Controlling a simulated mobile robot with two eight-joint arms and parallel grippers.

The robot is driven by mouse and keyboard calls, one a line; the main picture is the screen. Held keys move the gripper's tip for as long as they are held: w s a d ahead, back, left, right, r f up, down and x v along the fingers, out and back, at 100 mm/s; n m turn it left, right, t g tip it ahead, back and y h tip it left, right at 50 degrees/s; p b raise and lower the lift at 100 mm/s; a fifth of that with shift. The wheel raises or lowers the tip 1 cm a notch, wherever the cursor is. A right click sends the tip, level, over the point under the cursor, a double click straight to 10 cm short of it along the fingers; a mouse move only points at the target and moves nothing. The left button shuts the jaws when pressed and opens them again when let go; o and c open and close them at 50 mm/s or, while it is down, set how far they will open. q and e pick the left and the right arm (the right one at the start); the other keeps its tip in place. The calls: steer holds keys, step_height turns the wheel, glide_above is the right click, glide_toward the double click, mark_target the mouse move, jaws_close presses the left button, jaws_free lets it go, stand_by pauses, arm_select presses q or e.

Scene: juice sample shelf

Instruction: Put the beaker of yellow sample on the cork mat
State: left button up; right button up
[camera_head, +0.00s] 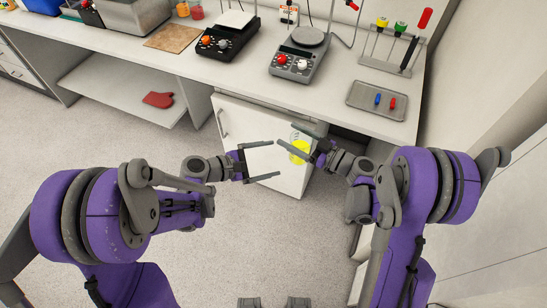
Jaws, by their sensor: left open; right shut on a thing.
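The beaker of yellow sample (299,152) is clear with bright yellow liquid low in it. My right gripper (286,133) is shut on it and holds it in the air in front of the white cabinet door, off the counter edge. Its fingers partly hide the beaker. My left gripper (275,158) is open and empty, just left of the beaker, with its fingers pointing right. The cork mat (173,37) is a brown square lying bare on the counter at the upper left, left of the black hotplate.
Black hotplate (229,36) and grey stirrer (301,57) stand on the counter (335,85) right of the mat. Orange (183,9) and red (197,11) samples stand behind the mat. A metal tray (377,101) and tube rack (390,50) are at right. A red mitt (158,99) lies on the low shelf.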

arm_select(q)
steer(key=w+d+n+h, duration=0.1)
steer(key=w+d+n, duration=0.1)
steer(key=d, duration=0.2)
steer(key=w+d+f+n+h, duration=0.1)
steer(key=w+d+h, duration=0.1)
steer(key=d, duration=0.2)
steer(key=w+d+n+t+h, duration=0.1)
steer(key=w+d+n, duration=0.1)
steer(key=d, duration=0.2)
steer(key=shift+w+d+f+n+h, duration=0.1)
steer(key=shift+d+f+n+h, duration=0.1)
steer(key=shift+n+h, duration=0.1)
steer(key=c, duration=1.4)
steer(key=shift+c, duration=0.2)
arm_select(e)
steer(key=o, duration=1.4)
steer(key=shift+o, duration=0.2)
steer(key=shift+s+d, duration=0.1)
steer(key=shift+d, duration=0.05)
